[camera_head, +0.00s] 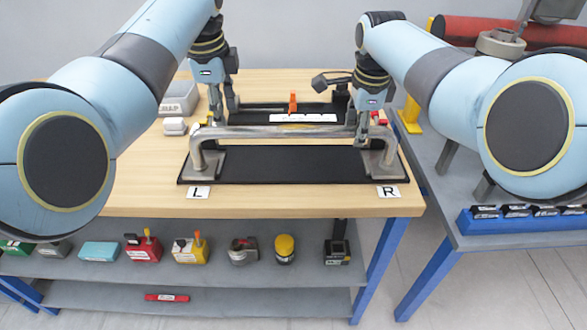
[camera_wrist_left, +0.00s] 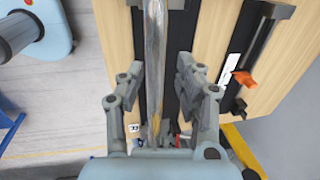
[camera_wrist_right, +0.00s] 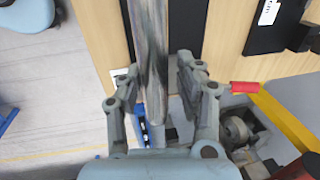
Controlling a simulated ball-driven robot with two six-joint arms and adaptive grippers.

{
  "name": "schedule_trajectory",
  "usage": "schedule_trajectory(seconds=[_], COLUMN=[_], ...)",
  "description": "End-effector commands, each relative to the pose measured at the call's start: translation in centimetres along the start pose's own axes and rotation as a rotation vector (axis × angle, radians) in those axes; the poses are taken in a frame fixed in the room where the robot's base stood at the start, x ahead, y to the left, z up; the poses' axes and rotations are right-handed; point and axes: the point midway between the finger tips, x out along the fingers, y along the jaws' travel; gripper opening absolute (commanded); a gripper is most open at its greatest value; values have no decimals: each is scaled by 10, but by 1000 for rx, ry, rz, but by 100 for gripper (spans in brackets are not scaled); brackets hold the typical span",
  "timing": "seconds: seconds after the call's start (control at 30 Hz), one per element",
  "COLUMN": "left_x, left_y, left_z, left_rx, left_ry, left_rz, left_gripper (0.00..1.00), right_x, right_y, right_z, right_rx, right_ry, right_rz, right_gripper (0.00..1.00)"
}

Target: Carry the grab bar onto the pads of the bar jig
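The grab bar (camera_head: 290,132) is a long silver tube with bent-down ends, lying left to right above a black board (camera_head: 290,166) at the table's front. Its ends come down at grey plates, left (camera_head: 208,164) and right (camera_head: 378,163); I cannot tell whether these are flanges or pads. My left gripper (camera_head: 224,116) is at the bar's left part. In the left wrist view, the bar (camera_wrist_left: 155,60) runs between its parted fingers. My right gripper (camera_head: 363,138) is near the bar's right end, its fingers parted around the bar (camera_wrist_right: 150,50) in the right wrist view.
Behind the bar stands a black fixture with an orange lever (camera_head: 293,103) and a white label (camera_head: 303,118). Cards L (camera_head: 198,192) and R (camera_head: 388,191) lie at the front edge. A grey box (camera_head: 179,98) is at left. A shelf below holds several small items.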

Motion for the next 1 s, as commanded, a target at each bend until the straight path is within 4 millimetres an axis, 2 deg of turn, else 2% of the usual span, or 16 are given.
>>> schedule_trajectory(seconds=[0.3, 0.5, 0.63, 1.0], left_x=[0, 0, 0, 0], left_y=[0, 0, 0, 0], left_z=[0, 0, 0, 0], left_rx=[0, 0, 0, 0], left_ry=[0, 0, 0, 0], left_rz=[0, 0, 0, 0], left_gripper=[35, 35, 35, 35], right_x=[-67, -95, -101, -101], right_y=[-1, 0, 1, 1], right_z=[0, 0, 0, 0], right_rx=[1, -1, -1, 0], right_ry=[-1, -1, -1, 0], right_rz=[-6, -2, 0, 0], right_gripper=[34, 34, 34, 34])
